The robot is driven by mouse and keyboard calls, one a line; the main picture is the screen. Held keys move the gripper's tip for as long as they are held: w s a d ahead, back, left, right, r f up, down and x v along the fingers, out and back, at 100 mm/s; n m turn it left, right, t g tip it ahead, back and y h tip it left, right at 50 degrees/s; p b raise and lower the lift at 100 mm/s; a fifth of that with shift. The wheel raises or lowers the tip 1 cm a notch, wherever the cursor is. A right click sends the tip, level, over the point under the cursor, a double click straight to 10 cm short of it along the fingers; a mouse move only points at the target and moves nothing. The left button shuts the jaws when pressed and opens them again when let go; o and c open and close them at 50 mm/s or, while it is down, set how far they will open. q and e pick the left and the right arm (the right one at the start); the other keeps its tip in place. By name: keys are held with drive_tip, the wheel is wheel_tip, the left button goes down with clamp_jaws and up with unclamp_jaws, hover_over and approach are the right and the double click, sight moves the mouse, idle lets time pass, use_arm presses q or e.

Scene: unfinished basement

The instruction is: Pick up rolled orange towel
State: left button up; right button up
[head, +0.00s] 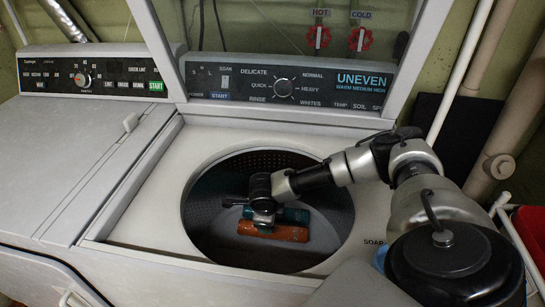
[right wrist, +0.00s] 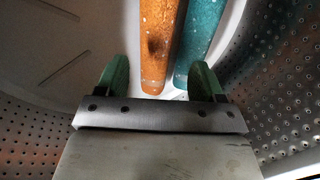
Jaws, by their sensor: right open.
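The rolled orange towel (head: 274,231) lies in the washer drum, next to a rolled teal towel (head: 293,215). My right gripper (head: 264,218) reaches down into the drum over the two rolls and partly hides them. In the right wrist view, the gripper (right wrist: 157,72) is open, with two green fingers spread apart. The near end of the orange towel (right wrist: 158,45) shows between and beyond the fingers. The teal towel (right wrist: 198,40) lies right beside it, near the right finger. I cannot tell whether the fingers touch either roll. My left gripper is not in view.
The washer's drum wall (head: 330,205) surrounds the gripper on all sides, and its perforated metal shows in the wrist view (right wrist: 270,100). The raised lid (head: 168,50) stands behind the opening. A second machine (head: 75,150) with a closed top stands at left.

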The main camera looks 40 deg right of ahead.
drive_tip(key=x, duration=0.4)
drive_tip(key=shift+f+b, duration=0.15)
drive_tip(key=shift+b, duration=0.15)
drive_tip(key=x, duration=0.5)
drive_tip(key=shift+b, duration=0.4)
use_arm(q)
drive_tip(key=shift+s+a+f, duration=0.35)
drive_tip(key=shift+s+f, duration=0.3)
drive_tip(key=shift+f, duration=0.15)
use_arm(e)
drive_tip(key=shift+c, duration=0.2)
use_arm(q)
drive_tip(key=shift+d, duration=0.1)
use_arm(e)
drive_tip(key=c, duration=0.6)
